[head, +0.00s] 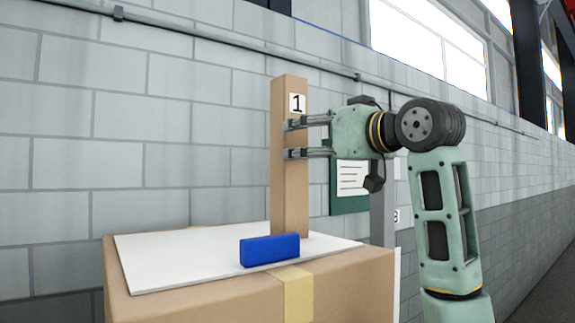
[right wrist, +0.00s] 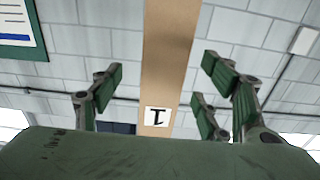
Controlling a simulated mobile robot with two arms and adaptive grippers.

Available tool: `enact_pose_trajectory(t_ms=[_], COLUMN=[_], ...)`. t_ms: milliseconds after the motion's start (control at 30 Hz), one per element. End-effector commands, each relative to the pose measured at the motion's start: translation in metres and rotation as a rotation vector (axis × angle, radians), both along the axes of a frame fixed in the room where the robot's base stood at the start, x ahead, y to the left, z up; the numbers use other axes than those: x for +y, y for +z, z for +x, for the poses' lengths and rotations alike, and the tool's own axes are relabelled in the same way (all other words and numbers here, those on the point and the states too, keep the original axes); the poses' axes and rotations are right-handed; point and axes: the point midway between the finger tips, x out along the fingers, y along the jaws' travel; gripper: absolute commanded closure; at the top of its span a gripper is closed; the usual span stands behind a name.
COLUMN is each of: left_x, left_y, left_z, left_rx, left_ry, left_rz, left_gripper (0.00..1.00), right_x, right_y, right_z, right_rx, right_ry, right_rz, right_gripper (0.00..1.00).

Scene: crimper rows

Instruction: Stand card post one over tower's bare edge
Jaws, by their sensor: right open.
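Card post one (head: 289,200) is a tall brown post with a white label reading 1. It stands upright at the back of a white sheet on a large brown cardboard box, which looks like the tower (head: 345,285). My right gripper (head: 290,139) is level with the upper part of the post, reaching in from the right. In the right wrist view the post (right wrist: 172,50) runs between the fingers, which are spread on either side with gaps visible. The post's foot is partly hidden behind a blue block. My left gripper is not in view.
The blue block (head: 270,250) lies on the white sheet (head: 165,262) just in front of the post. A grey block wall (head: 180,130) with a pipe runs behind. A green notice board (head: 350,190) and a grey post marked 3 (head: 383,215) are behind my right arm.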

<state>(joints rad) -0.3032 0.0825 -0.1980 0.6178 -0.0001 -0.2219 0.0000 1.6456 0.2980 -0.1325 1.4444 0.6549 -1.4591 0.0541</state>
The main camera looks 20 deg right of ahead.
Motion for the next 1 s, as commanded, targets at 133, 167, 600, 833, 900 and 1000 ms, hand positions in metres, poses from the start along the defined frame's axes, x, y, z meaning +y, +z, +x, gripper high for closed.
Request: enact_pose_trajectory(t_ms=[133,167,600,833,900,1000], left_x=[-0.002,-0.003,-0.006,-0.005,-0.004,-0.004], left_y=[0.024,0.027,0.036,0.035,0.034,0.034], left_z=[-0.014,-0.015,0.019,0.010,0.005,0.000], left_rx=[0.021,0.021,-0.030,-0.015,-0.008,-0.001], left_ry=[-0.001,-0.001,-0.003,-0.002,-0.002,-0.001], left_rz=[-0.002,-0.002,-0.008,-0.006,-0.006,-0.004], left_gripper=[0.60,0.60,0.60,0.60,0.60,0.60], right_x=[0.011,0.013,0.018,0.018,0.018,0.018], right_y=[0.003,0.002,-0.003,-0.003,-0.003,-0.003], right_z=[0.019,0.022,0.039,0.039,0.039,0.039], right_rx=[0.006,0.005,0.002,0.002,0.002,0.002], right_ry=[0.002,0.002,0.000,0.000,0.000,0.000], right_rz=[-0.001,-0.001,0.000,0.000,0.000,0.000], right_gripper=[0.31,0.31,0.33,0.53,0.59,0.68])
